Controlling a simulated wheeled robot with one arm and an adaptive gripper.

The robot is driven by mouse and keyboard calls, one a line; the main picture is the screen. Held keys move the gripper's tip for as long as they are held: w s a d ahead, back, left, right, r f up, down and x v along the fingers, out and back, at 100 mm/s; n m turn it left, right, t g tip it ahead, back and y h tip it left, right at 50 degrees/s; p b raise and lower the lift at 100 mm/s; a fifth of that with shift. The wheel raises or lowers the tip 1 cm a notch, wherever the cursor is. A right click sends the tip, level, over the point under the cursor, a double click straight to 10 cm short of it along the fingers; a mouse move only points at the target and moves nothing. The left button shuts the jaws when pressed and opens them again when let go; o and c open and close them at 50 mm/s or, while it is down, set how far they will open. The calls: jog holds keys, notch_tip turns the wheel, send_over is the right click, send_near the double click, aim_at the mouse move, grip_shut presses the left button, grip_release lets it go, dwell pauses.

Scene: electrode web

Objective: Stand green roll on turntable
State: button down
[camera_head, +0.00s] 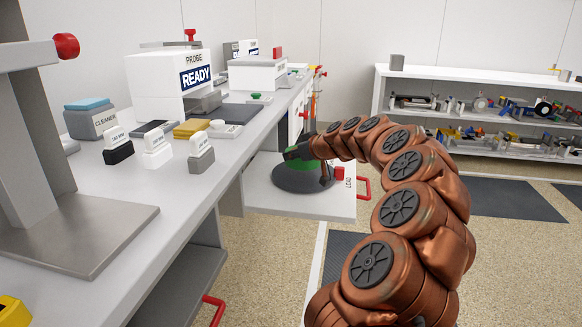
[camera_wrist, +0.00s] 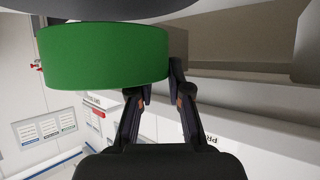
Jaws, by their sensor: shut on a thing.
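The green roll (camera_head: 309,177) is over the dark round turntable (camera_head: 290,187) in the head view, partly hidden behind my gripper. In the wrist view the green roll (camera_wrist: 95,58) fills the upper left, and my gripper (camera_wrist: 160,88) is shut on its edge. A dark disc (camera_wrist: 115,6), likely the turntable, runs along the top edge of that view, close to the roll's flat side. I cannot tell whether the roll touches the turntable.
The turntable sits on a white pull-out shelf marked LOAD (camera_head: 325,207) with a red handle (camera_head: 363,188). The white bench (camera_head: 110,190) at left bears the probe box (camera_head: 165,85) and several labelled blocks. A shelf rack (camera_head: 490,80) stands at the back right.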

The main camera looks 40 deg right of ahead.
aim_at(292, 163)
jog(key=shift+w+d, duration=0.15)
jog(key=shift+w, duration=0.45)
notch_tip(292, 163, down, 4)
jog(key=shift+r+b, duration=0.1)
jog(key=shift+b, duration=0.75)
jog(key=shift+r, duration=0.1)
jog(key=c, duration=1.1)
grip_release()
jog(key=shift+s+r, duration=0.2)
jog(key=p+v, duration=0.3)
jog(key=v, duration=0.8)
jog(key=shift+s+r, duration=0.1)
jog(key=shift+s, duration=0.1)
